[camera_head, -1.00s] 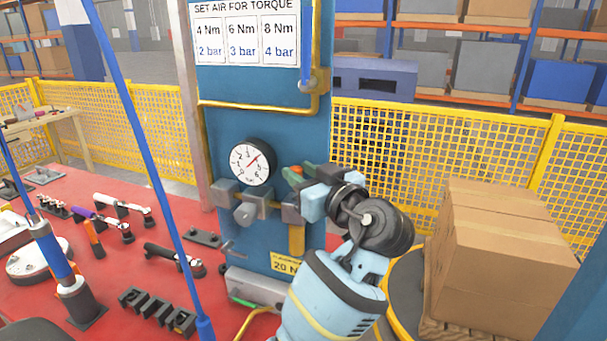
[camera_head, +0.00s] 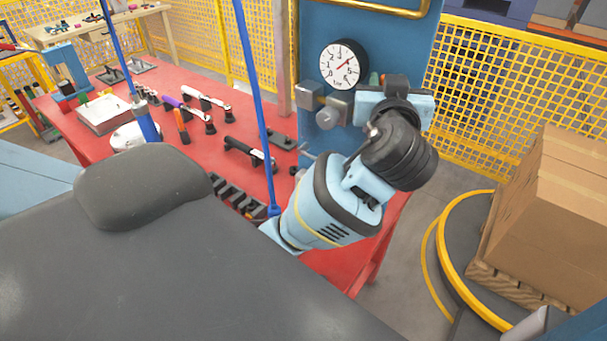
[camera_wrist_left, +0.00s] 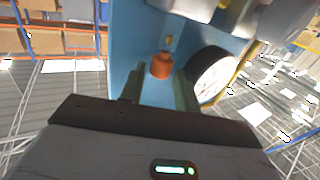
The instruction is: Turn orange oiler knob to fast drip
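The orange oiler knob (camera_wrist_left: 160,66) shows in the left wrist view, against the blue panel (camera_wrist_left: 135,40) and beside the gauge. My left gripper (camera_wrist_left: 159,80) has its two dark green fingers apart, one on each side of the knob, with some space visible between fingers and knob. I cannot tell whether either finger touches it. In the head view my left gripper (camera_head: 379,80) is at the panel, right of the gauge (camera_head: 344,64). Its body and wrist hide most of the knob there. My right gripper is not in view.
Grey fittings (camera_head: 327,108) sit below the gauge, close to my gripper. A red bench (camera_head: 225,155) with several tools stands left of the panel. Cardboard boxes (camera_head: 555,220) stand on a pallet at right.

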